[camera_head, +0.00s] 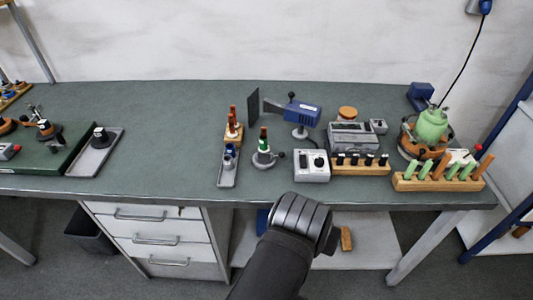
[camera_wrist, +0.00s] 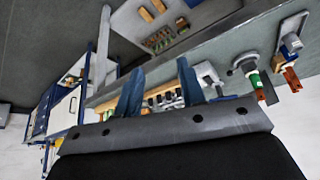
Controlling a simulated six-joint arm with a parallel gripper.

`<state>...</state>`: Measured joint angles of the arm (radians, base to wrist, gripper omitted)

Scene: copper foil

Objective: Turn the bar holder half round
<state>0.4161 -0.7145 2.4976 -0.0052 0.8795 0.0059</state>
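The frames do not settle which piece is the bar holder. One candidate is a small round grey stand (camera_head: 264,158) carrying an upright green-and-red bar, with a knob at its right side, mid-bench. It also shows at the right of the wrist view (camera_wrist: 243,64). The other is a long wooden rack (camera_head: 440,185) with several green and orange bars at the bench's front right. My gripper (camera_wrist: 158,68) is open and empty, its blue fingers apart. In the head view my dark wrist is in front of the bench edge; the fingertips cannot be made out.
Close to the stand are a wooden block with orange bars (camera_head: 233,133), a grey tray (camera_head: 227,175), a white box with a dial (camera_head: 312,172) and a blue device (camera_head: 302,112). A black-knobbed rack (camera_head: 360,169) stands farther right. The bench (camera_head: 170,165) is clear left of the grey tray.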

